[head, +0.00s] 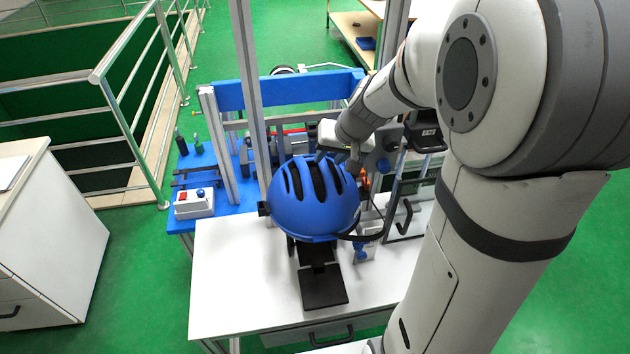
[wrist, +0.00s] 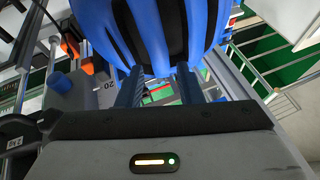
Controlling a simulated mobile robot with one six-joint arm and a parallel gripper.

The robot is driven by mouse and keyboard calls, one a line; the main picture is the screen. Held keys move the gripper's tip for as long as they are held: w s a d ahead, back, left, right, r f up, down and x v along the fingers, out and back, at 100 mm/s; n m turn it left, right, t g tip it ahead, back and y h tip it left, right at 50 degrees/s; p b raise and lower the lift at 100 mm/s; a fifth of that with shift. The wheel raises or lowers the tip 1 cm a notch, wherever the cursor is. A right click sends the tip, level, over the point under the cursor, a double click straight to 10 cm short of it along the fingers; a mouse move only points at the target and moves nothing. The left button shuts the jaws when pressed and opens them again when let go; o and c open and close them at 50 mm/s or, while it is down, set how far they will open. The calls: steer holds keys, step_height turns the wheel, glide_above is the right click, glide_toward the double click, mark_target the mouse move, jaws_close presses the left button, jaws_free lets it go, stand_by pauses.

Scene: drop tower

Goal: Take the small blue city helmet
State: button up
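The blue helmet (head: 312,203) has dark vents and sits on the drop tower, above a black plate at the front of the white table. A dark strap loops out at its right side. My gripper (head: 335,155) is at the helmet's upper back edge. In the wrist view the helmet (wrist: 120,25) fills the top, and the two fingers of my gripper (wrist: 159,86) point at it, spread apart with a gap between them. The fingertips overlap the helmet's lower edge in that view; whether they touch it I cannot tell.
Metal posts (head: 247,90) of the tower rise beside the helmet. A blue bench (head: 225,205) with a small control box (head: 194,204) stands behind left. A black plate (head: 322,287) lies below the helmet on the white table (head: 232,275), whose left part is clear. A white cabinet (head: 50,240) stands at left.

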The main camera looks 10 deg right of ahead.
mark_target(323, 164)
steer(key=x, duration=0.3)
steer(key=shift+w, duration=0.1)
jaws_close()
stand_by(0.4)
